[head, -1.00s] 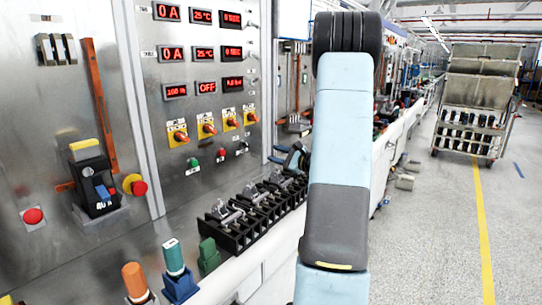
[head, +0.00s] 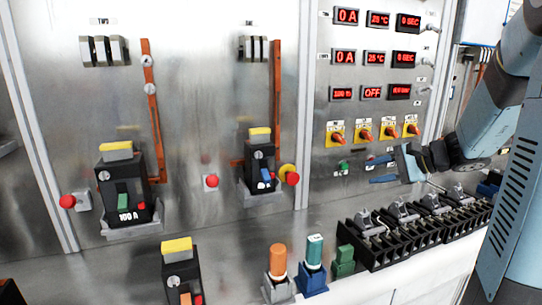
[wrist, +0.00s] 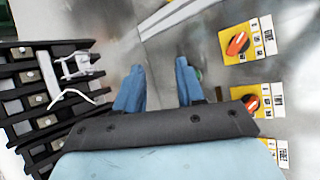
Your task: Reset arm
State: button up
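My arm is at the right of the head view, bent beside the test panel. My gripper (head: 374,170) points left in front of the panel, below the row of orange rotary switches (head: 387,132). In the wrist view my gripper (wrist: 158,85) has its two blue fingers apart with nothing held between them. A small green button partly shows behind the right finger in the wrist view.
Black terminal blocks (head: 365,247) with metal clamps line the bench below my gripper. Breakers (head: 124,190) with yellow tops stand at the left. Orange (head: 278,260) and teal (head: 315,250) plugs stand at the front. Red digital displays (head: 374,55) sit above the switches.

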jog(key=s+a+n+g+h, duration=0.35)
jog(key=s+a+n, duration=0.3)
jog(key=s, duration=0.55)
jog(key=s+d+r+n+t+h, duration=0.1)
jog(key=s+n+h, duration=0.4)
jog(key=s, duration=0.6)
notch_tip(320, 180, up, 2)
jog(key=shift+d+r+t+h, duration=0.1)
jog(key=shift+d+t+h, duration=0.1)
jog(key=shift+t+h, duration=0.45)
